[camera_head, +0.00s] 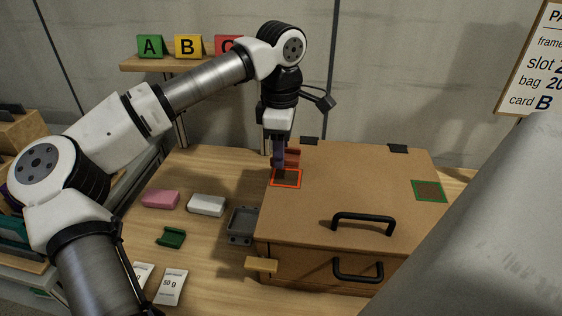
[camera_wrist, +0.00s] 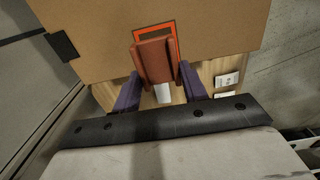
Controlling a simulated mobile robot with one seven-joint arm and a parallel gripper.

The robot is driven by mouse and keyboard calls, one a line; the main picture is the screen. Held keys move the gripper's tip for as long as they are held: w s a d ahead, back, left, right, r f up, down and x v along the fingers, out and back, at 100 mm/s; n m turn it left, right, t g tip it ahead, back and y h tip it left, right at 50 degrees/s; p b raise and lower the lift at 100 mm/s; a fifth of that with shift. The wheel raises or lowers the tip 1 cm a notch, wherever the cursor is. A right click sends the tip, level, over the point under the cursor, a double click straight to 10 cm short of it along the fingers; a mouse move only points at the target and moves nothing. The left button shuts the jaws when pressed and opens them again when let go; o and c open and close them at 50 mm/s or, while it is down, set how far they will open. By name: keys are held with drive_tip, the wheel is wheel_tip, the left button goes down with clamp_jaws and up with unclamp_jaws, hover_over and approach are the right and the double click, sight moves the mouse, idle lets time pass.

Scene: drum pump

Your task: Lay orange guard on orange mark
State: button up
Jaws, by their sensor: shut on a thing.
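The orange guard (camera_head: 293,156), a reddish-brown piece, is between the fingers of my gripper (camera_head: 280,160). In the wrist view the guard (camera_wrist: 155,62) sits between the two purple fingers of my gripper (camera_wrist: 160,88), which is shut on it. The orange mark (camera_head: 287,180) is a square orange outline on the left part of the brown box lid. The guard is close above its far edge in the head view; contact with the lid cannot be told. In the wrist view the guard covers part of the mark (camera_wrist: 154,29).
The brown box (camera_head: 345,180) has black handles on lid and front, and a green mark (camera_head: 429,191) at right. Left of it lie a grey tray (camera_head: 241,226), white block (camera_head: 206,205), pink block (camera_head: 160,199), green piece (camera_head: 171,237) and white packets (camera_head: 171,287).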

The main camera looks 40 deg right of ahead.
sight(281, 177)
drive_tip(key=shift+f, duration=2.15)
drive_tip(key=shift+f, duration=0.15)
drive_tip(key=o, duration=1)
wheel_tip(281, 177, up, 12)
drive_tip(key=shift+r+b, duration=0.15)
drive_tip(key=shift+b, duration=0.15)
